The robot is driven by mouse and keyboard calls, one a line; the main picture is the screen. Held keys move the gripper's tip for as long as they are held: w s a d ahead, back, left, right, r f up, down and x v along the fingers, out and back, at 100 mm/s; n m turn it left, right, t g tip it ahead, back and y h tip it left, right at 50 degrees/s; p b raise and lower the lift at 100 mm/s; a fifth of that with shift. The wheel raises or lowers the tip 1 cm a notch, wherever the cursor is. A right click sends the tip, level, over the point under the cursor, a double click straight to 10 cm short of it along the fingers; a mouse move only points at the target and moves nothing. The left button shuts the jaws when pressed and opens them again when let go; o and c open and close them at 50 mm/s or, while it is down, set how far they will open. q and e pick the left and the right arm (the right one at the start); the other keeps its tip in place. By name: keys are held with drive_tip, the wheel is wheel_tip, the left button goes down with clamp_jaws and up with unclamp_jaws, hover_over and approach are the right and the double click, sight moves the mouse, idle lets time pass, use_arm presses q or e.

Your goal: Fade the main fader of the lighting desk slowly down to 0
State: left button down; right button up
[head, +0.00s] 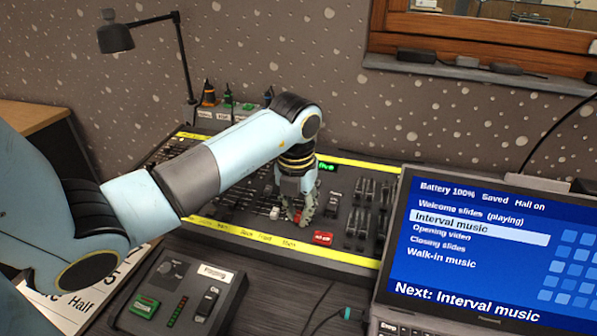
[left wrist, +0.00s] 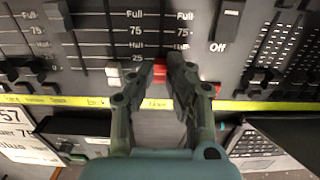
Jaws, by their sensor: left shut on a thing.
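The lighting desk (head: 350,257) stands against the wall, with yellow strips along its edges. My left gripper (head: 299,217) reaches down onto its front part and is shut on a red fader cap (left wrist: 159,71). In the left wrist view, my left gripper (left wrist: 167,68) has one finger on each side of the cap, partly hiding it. The cap sits slightly below the level of the 25 mark, near the lower end of the printed scale. A white fader cap (left wrist: 112,71) stands to its left at about the same level. My right gripper is not in view.
A red button (head: 323,238) lies close to the right of my gripper. More faders (head: 361,222) stand further right. A laptop (head: 480,235) is at the right, and a small switch box (head: 187,300) stands in front of the desk. A black lamp (head: 116,38) stands behind.

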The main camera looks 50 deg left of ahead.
sight(297, 217)
use_arm(q)
drive_tip(key=shift+s+d, duration=0.15)
drive_tip(key=shift+s, duration=0.1)
idle(0.7)
drive_tip(key=c, duration=1.6)
unclamp_jaws()
drive_tip(key=shift+r, duration=0.1)
wheel_tip(297, 217, up, 6)
drive_tip(key=p, duration=0.5)
